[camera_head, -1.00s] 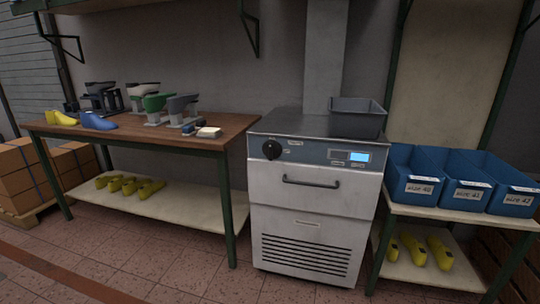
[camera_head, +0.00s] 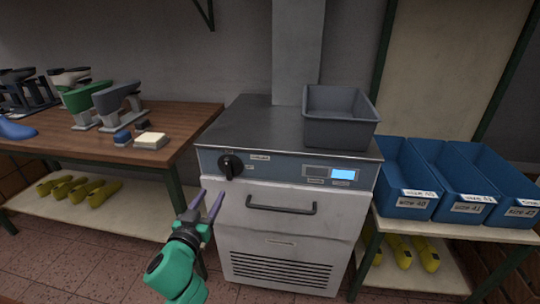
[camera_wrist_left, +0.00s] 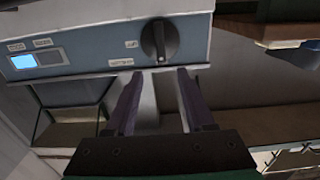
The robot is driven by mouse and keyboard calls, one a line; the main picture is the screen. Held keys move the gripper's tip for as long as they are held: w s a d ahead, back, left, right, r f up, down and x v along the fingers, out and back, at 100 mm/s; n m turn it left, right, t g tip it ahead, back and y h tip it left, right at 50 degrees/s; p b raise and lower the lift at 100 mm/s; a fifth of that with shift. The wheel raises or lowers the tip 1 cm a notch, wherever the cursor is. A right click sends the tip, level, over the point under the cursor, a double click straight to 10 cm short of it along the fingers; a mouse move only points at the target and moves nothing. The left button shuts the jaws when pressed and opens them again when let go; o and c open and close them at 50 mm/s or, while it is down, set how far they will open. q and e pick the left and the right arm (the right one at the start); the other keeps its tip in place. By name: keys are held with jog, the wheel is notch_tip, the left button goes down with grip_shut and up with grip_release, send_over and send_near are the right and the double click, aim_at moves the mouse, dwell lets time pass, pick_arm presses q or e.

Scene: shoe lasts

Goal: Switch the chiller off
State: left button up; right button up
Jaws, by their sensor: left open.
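The chiller (camera_head: 275,220) is a grey cabinet with a blue control strip on its upper front. Its black rotary knob (camera_head: 231,166) is at the left end of the strip; it also shows at the top of the left wrist view (camera_wrist_left: 159,41). The display (camera_head: 343,174) at the right end is lit light blue. My left gripper (camera_head: 208,207) is open and empty, in front of the chiller and lower than the knob in the head view. In the left wrist view its two fingers (camera_wrist_left: 155,85) point toward the knob, apart from it. My right gripper is not in view.
A grey bin (camera_head: 340,130) stands on the chiller's top. A bar handle (camera_head: 281,207) crosses the front below the strip. A wooden workbench (camera_head: 170,118) with tools is at left; blue bins (camera_head: 405,208) are on a shelf at right.

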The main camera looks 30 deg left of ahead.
aim_at(227, 166)
pick_arm(q)
jog(key=x, duration=0.9)
jog(key=r+x, duration=0.1)
jog(key=x, duration=0.3)
jog(key=shift+w+a, duration=0.2)
jog(key=shift+c, duration=0.3)
grip_shut()
